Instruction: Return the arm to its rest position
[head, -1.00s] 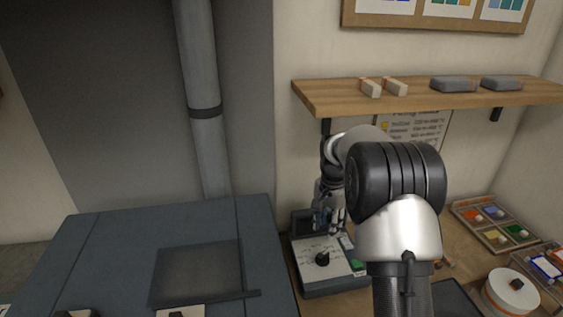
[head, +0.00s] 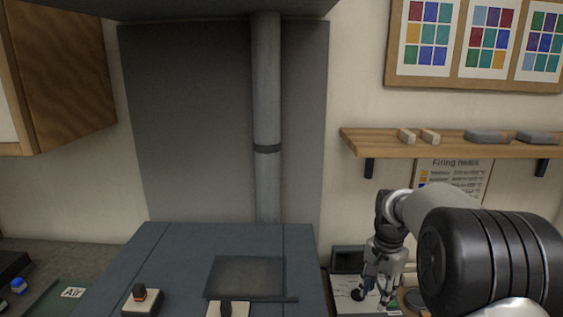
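My gripper (head: 378,290) shows at the lower right in the head view, at the end of my arm, pointing down. It is in front of or above a white control box (head: 345,303) with a dark knob and a dark screen. The fingers are small and partly lost against the box, so I cannot tell whether they are open or shut. I see no object clearly held. My arm's large black joint fills the lower right corner and hides part of the bench there.
A blue-grey kiln-like block (head: 180,252) with a dark window panel (head: 245,277) stands at the centre. Two knobbed pale blocks (head: 142,305) are at its front. A wooden shelf (head: 440,148) with small blocks hangs above my arm. A wooden cabinet (head: 65,80) is at upper left.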

